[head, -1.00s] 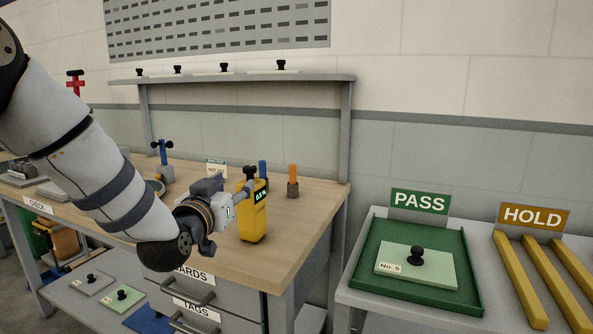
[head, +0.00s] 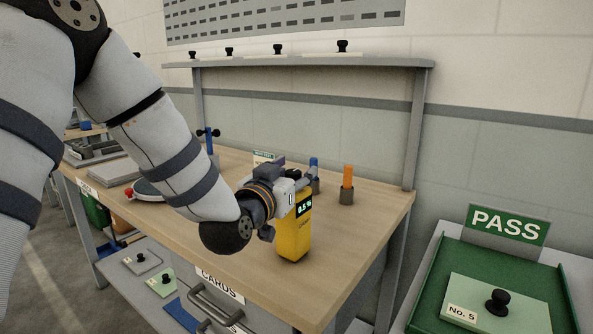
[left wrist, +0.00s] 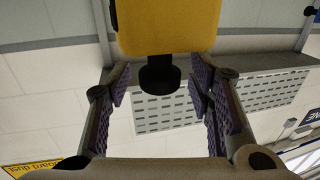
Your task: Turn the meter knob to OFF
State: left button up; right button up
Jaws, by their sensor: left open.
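The yellow meter (head: 292,236) stands upright near the front right corner of the workbench, its small lit display facing me. Its black knob (left wrist: 160,78) shows in the left wrist view, sticking out from the end of the yellow body (left wrist: 167,28). My left gripper (head: 310,175) is at the top of the meter. In the left wrist view its two padded fingers (left wrist: 160,92) stand open on either side of the knob, with a gap on both sides. In the head view the gripper hides the knob, and I cannot read its setting. My right gripper is not in view.
An orange-topped holder (head: 347,187) and a blue-topped one (head: 314,168) stand behind the meter. The green PASS tray (head: 563,300) holds a No. 5 card with a black handle (head: 498,302). A shelf (head: 300,62) runs above the workbench (head: 355,245).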

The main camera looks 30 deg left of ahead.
pick_arm(q)
jog(key=shift+c, duration=1.1)
grip_shut()
